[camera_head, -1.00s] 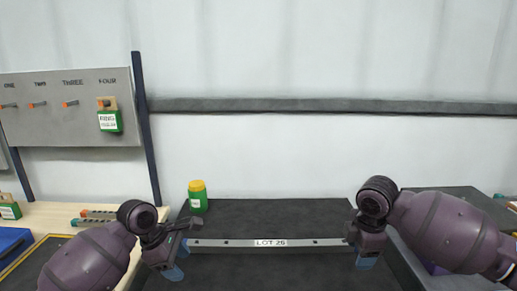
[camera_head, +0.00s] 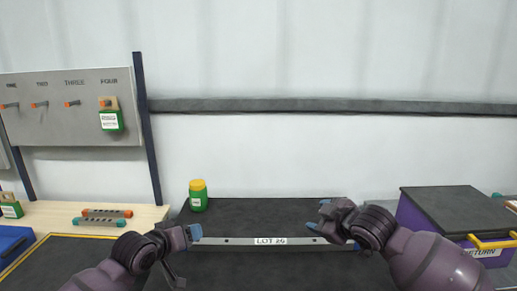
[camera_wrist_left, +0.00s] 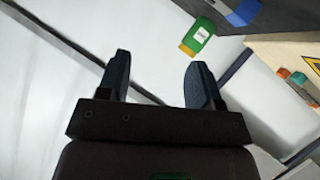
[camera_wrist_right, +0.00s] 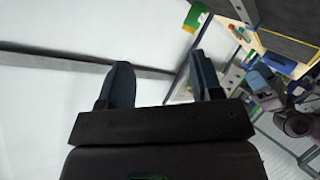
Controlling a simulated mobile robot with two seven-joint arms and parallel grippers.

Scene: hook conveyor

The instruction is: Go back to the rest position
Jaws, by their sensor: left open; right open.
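My left gripper (camera_head: 188,236) is at the left end of the grey bar labelled LOT 26 (camera_head: 268,241), above the dark conveyor surface. In the left wrist view its two fingers (camera_wrist_left: 158,80) are spread with nothing between them. My right gripper (camera_head: 325,217) is near the bar's right end, its arm coming in from the lower right. In the right wrist view its fingers (camera_wrist_right: 162,82) are also apart and empty. I cannot tell from the head view whether either gripper touches the bar.
A green jar with a yellow lid (camera_head: 198,195) stands at the conveyor's left back. A purple bin (camera_head: 425,215) with a dark lid stands at right. A hook board (camera_head: 70,110) holds a green tag on FOUR. Coloured handles (camera_head: 102,217) lie on the wooden table.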

